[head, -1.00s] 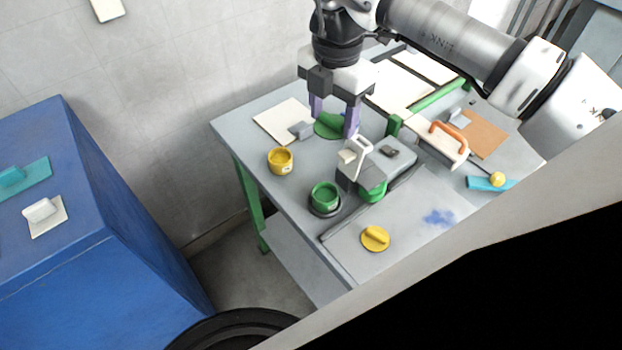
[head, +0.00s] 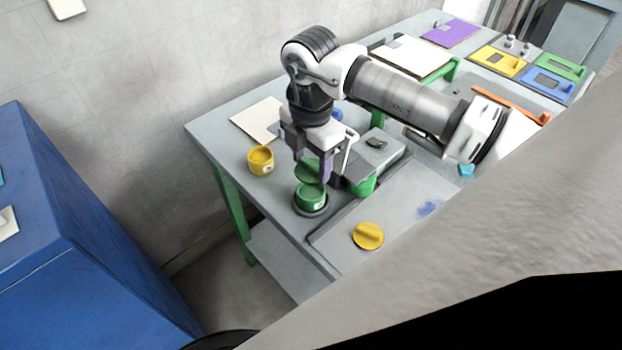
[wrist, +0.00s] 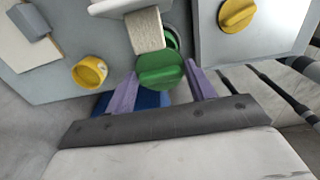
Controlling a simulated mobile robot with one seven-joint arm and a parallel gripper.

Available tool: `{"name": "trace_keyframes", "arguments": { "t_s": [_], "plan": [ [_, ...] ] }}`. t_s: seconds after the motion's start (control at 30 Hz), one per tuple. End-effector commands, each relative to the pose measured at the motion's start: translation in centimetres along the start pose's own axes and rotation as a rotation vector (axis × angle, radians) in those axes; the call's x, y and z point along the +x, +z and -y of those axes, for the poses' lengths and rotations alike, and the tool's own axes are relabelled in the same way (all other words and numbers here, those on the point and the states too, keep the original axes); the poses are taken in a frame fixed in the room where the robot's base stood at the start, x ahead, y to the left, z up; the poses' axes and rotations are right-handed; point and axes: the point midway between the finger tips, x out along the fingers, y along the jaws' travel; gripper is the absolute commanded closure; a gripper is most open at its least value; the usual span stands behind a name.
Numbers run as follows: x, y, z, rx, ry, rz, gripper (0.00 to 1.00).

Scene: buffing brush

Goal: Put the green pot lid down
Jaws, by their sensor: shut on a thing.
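The green pot lid (head: 309,174) is between the purple fingers of my gripper (head: 312,172), which is shut on it. In the wrist view the lid (wrist: 160,72) shows its raised grip bar, with a finger at each side. The green pot (head: 311,198) stands open on a dark round base near the table's front edge. In the head view the lid is just above and behind the pot's rim; I cannot tell whether they touch. In the wrist view the lid hides most of the pot, leaving a bit of green rim (wrist: 172,38).
A yellow pot (head: 261,160) stands left of the green pot. A grey machine (head: 378,147) with a pale upright arm is close on the right. A yellow lid (head: 368,235) lies on the grey plate in front. A white board (head: 258,119) lies behind.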

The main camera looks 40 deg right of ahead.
Motion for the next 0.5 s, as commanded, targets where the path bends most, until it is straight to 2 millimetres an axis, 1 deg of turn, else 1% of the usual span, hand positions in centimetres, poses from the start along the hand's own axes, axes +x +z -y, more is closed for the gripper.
{"name": "trace_keyframes", "arguments": {
  "t_s": [0.07, 0.3, 0.37, 0.5],
  "plan": [
    [0.9, 0.0, 0.0, 0.000, 0.000, -0.001, 0.67],
    [5.1, 0.0, 0.0, -0.001, 0.000, -0.002, 0.67],
    [5.6, 0.0, 0.0, -0.001, 0.000, -0.002, 0.67],
    [5.5, 0.0, 0.0, 0.000, 0.000, 0.000, 0.67]
  ]
}}
